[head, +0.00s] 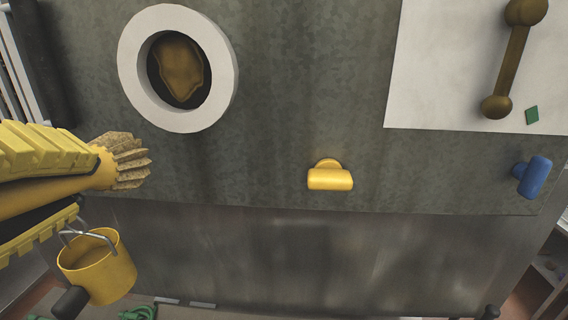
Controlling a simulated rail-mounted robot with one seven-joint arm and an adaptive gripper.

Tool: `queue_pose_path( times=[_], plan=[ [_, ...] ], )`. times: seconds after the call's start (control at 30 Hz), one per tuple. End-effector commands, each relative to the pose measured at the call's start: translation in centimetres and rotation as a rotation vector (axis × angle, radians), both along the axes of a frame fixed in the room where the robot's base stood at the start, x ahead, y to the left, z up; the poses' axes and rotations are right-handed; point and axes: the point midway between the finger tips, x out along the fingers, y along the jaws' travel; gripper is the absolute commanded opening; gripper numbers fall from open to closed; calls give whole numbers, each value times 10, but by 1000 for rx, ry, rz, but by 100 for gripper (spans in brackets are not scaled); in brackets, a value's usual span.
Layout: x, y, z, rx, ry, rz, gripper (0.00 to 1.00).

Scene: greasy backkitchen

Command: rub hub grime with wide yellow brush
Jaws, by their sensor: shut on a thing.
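The hub is a thick white ring (132,62) on the grey mottled panel at the upper left. A brown patch of grime (181,68) lies on the dark face inside it. My gripper (82,184), with yellow ribbed fingers, comes in from the left edge and is shut on the wide yellow brush (45,196). The brush's tan bristles (124,160) point right. They are below and left of the ring, apart from it in the picture. Whether they touch the panel cannot be told. The fingers hide part of the brush handle.
A yellow knob-like fitting (330,179) and a blue one (534,177) stick out of the grey panel (300,90). A brown bar handle (517,60) and a green chip (532,115) are on a white plate (430,70). A yellow bucket (100,268) is below my gripper.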

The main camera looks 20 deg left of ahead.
Motion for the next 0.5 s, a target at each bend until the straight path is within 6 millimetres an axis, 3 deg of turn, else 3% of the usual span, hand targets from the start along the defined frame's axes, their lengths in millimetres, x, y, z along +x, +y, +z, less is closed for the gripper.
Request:
queue_pose_path(
  times=[0.13,0.2,0.27,0.5],
  plan=[
    [-4,-3,18,15,-36,5,0],
    [-9,-4,43,30,-83,12,0],
    [-11,-4,54,42,-130,19,0],
    [-7,-1,54,67,-215,22,0]
  ],
)
